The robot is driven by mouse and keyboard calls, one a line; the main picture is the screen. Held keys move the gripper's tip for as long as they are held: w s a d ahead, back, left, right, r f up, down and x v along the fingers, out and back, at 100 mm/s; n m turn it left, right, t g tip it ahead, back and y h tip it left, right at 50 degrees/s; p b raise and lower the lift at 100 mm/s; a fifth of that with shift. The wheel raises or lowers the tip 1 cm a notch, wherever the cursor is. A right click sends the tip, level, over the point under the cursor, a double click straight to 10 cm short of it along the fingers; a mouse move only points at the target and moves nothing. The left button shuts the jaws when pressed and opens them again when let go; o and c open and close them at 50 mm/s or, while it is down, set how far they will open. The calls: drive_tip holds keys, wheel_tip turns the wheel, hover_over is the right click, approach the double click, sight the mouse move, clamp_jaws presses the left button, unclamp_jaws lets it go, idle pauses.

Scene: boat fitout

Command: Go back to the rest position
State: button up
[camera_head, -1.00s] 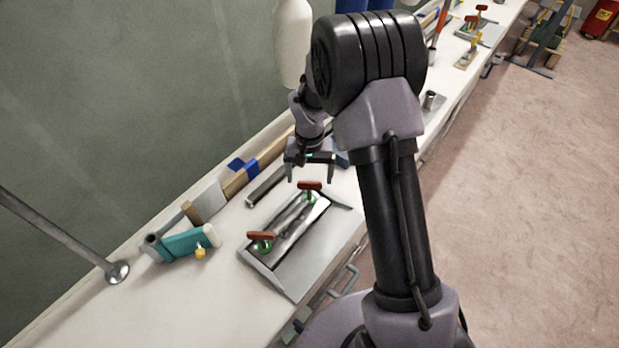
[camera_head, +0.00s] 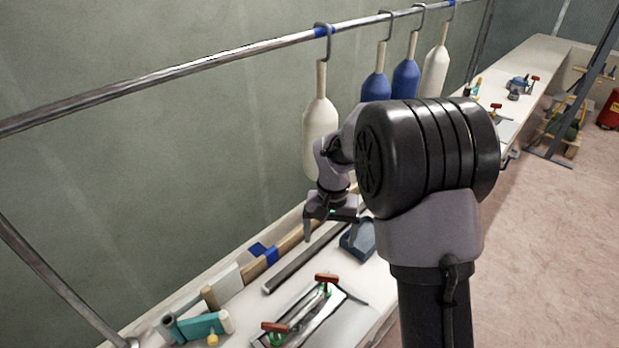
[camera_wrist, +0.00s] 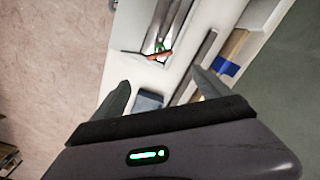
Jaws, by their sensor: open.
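My gripper (camera_head: 331,228) hangs above the long bench in the head view, its fingers pointing down and apart with nothing between them. In the wrist view my gripper (camera_wrist: 165,92) is also open and empty. Below and nearer in the head view is a grey metal tray (camera_head: 352,322) with a clamped part and red-handled clamps (camera_head: 326,279). A dark blue-grey block-like object (camera_head: 358,240) sits on the bench just right of the gripper. My arm hides part of the bench behind it.
White and blue fenders (camera_head: 320,128) hang from a metal rail (camera_head: 200,72) above the bench. A teal tool (camera_head: 203,326) lies at the near left. A grey bar (camera_head: 303,260) and wood with blue tape (camera_head: 262,256) lie along the wall. The floor (camera_head: 535,240) at right is clear.

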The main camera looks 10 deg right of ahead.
drive_tip(key=s+a+r+t+y+b, duration=0.1)
drive_tip(key=s+a+r+t+b, duration=0.15)
drive_tip(key=s+r, duration=1.1)
drive_tip(key=s+a+t+y+b, duration=0.1)
drive_tip(key=s+a+t, duration=0.1)
drive_tip(key=s, duration=1)
drive_tip(key=shift+r+m+t, duration=0.4)
drive_tip(key=shift+r+t, duration=0.05)
drive_tip(key=shift+t, duration=0.2)
